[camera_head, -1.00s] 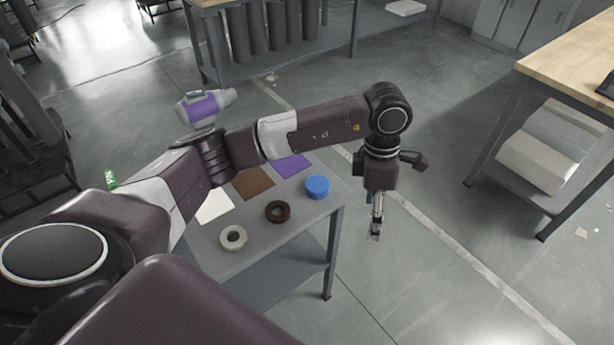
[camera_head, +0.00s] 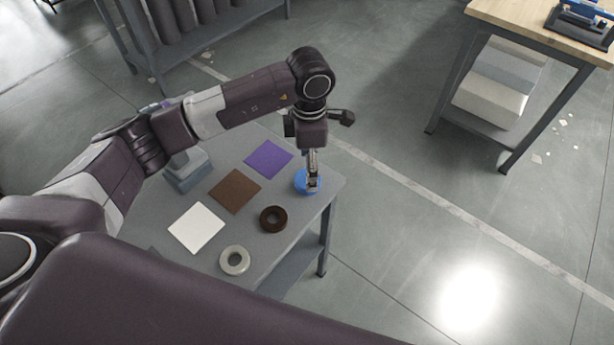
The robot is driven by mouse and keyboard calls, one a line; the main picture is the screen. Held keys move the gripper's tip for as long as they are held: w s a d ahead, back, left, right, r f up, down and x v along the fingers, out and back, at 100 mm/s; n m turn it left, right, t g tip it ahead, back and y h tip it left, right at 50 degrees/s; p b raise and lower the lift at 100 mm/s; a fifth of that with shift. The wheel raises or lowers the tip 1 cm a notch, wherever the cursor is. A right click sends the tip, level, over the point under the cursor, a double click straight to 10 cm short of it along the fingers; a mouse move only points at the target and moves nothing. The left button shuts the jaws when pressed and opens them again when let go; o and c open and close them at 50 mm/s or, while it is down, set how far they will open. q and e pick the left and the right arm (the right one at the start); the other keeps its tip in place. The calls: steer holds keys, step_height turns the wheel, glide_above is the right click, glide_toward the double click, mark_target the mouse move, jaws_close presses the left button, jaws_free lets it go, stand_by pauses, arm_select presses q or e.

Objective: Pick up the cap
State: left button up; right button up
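The blue round cap (camera_head: 301,187) lies on the grey table (camera_head: 270,268) near its right edge. My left gripper (camera_head: 312,187) points down and overlaps the cap in the picture, hiding part of its top and right side. Its fingers are seen nearly edge-on, so I cannot tell whether they are open or touch the cap. My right gripper is not in view.
Purple (camera_head: 269,160), brown (camera_head: 234,191) and white (camera_head: 196,228) squares lie to the left. A wooden-topped bench (camera_head: 500,14) is at upper right.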

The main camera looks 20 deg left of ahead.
arm_select(q)
steer(key=f, duration=0.2)
steer(key=f+p, duration=0.1)
steer(key=shift+w+a+f, duration=0.15)
steer(key=shift+a+f, duration=0.1)
steer(key=shift+f, duration=0.35)
steer(key=shift+d, duration=0.1)
steer(key=c, duration=1.2)
steer(key=shift+c, duration=0.5)
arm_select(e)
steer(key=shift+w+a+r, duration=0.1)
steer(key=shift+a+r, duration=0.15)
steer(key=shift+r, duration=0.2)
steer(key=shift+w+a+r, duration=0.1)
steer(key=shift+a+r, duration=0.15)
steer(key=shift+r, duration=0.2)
arm_select(q)
steer(key=shift+r, duration=0.1)
steer(key=shift+r, duration=0.55)
step_height(320, 180, up, 19)
steer(key=b, duration=0.4)
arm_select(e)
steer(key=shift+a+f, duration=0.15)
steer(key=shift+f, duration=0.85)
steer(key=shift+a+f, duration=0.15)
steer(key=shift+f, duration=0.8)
